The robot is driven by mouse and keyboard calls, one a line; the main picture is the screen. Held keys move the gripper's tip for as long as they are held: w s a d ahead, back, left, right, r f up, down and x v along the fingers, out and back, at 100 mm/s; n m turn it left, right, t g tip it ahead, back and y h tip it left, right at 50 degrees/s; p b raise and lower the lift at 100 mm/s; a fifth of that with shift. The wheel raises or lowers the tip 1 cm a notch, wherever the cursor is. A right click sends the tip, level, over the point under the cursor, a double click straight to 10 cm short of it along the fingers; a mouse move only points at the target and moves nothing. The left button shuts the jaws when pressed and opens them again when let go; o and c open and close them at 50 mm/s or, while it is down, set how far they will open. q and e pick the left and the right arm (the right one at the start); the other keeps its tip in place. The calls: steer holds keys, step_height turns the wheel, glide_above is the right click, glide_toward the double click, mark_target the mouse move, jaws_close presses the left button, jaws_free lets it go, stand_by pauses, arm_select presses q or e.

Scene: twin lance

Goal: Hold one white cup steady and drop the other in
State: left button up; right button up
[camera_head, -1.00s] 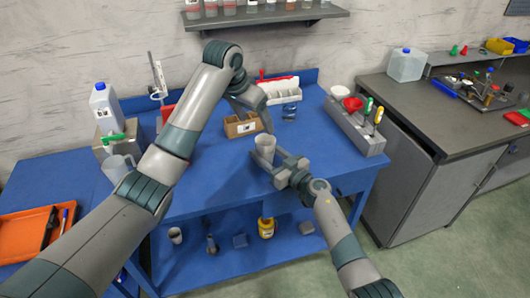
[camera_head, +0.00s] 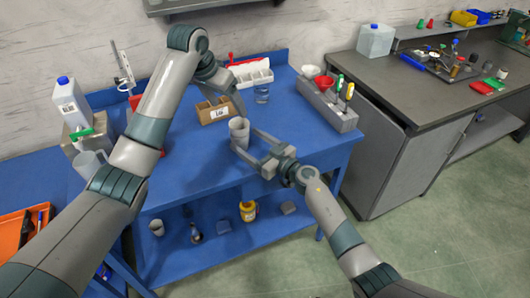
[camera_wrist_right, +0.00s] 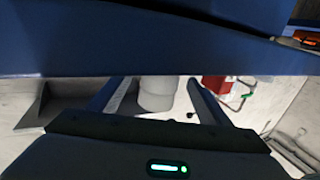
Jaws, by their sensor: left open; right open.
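A white cup (camera_head: 239,134) stands upright on the blue table (camera_head: 190,165) near its front edge. I cannot tell whether a second cup sits inside it. My right gripper (camera_head: 247,142) is open, its fingertips pointing at the cup from the right, with the palm well back.
A wooden box (camera_head: 214,113) is left of the cup. A white bin (camera_head: 252,76) and a glass (camera_head: 262,93) stand behind. A grey tool holder (camera_head: 328,106) is at the table's right end. The table front is clear.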

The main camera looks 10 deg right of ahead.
steer(key=v, duration=0.7)
steer(key=shift+s+d, duration=0.15)
steer(key=shift+s, duration=0.05)
stand_by(0.3)
